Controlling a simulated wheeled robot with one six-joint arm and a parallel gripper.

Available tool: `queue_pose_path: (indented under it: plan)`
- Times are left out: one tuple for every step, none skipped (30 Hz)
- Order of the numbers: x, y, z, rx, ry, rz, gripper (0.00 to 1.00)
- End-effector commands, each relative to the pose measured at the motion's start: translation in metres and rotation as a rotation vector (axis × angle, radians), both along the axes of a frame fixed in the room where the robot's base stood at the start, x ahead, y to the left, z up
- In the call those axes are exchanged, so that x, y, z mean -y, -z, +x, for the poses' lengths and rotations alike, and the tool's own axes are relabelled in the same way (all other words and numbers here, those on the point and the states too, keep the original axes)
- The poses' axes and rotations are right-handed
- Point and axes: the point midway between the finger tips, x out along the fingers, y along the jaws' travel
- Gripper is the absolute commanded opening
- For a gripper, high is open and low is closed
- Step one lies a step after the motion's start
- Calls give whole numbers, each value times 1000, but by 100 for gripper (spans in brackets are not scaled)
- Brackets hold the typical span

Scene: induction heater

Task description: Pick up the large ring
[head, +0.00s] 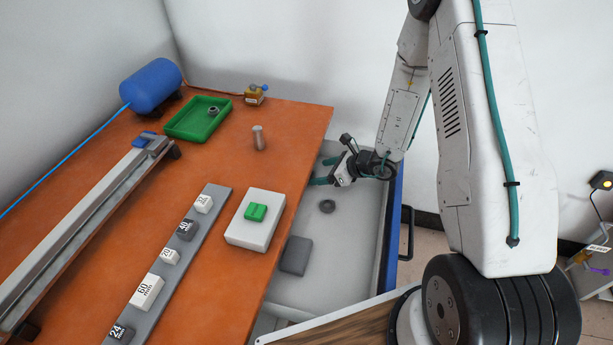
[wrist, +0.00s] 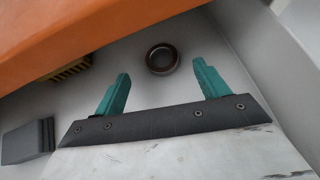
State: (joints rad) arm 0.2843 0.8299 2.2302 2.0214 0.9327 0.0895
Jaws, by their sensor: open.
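A dark grey ring (head: 327,206) lies flat on the floor of an open white drawer (head: 345,245), right of the orange table. It also shows in the wrist view (wrist: 162,46), beyond and between my two green fingertips, apart from both. Its outside is dark and its inner wall looks brownish. My gripper (head: 321,171) is open and empty, above the drawer and farther back than the ring in the head view. Another small grey ring (head: 213,110) lies in a green tray (head: 183,133) on the table. I cannot tell which ring is larger.
A grey block (head: 296,255) lies in the drawer; a bristled brush (wrist: 70,69) shows near the table edge in the wrist view. The orange table edge (wrist: 60,40) overhangs the drawer's left side. A metal cylinder (head: 259,138) and white box (head: 250,232) stand on the table.

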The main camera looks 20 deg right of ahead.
Motion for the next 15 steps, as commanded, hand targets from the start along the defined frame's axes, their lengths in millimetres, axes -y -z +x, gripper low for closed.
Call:
queue_pose_path:
  plan:
    - [-3, 3, 2, 0, -1, 0, 74]
    - [-4, 4, 3, 0, -1, 0, 74]
    - [-6, 6, 5, -1, -2, 1, 74]
    - [-7, 8, 7, -1, -3, 1, 74]
    - [-9, 11, 10, -1, -3, 1, 74]
    - [-12, 14, 13, 0, -2, 0, 74]
    - [-15, 18, 16, -1, -3, 1, 74]
    - [-17, 21, 19, -1, -4, 1, 74]
    - [-21, 24, 23, 0, -4, 0, 74]
    - [-23, 27, 25, 0, -4, 0, 74]
    - [-26, 29, 28, -1, -3, 1, 74]
    - [-28, 31, 30, 0, -2, 0, 74]
    - [-29, 31, 31, 1, -3, 0, 74]
    - [-29, 32, 32, 0, -2, 1, 74]
    - [-29, 32, 32, 1, -1, 1, 74]
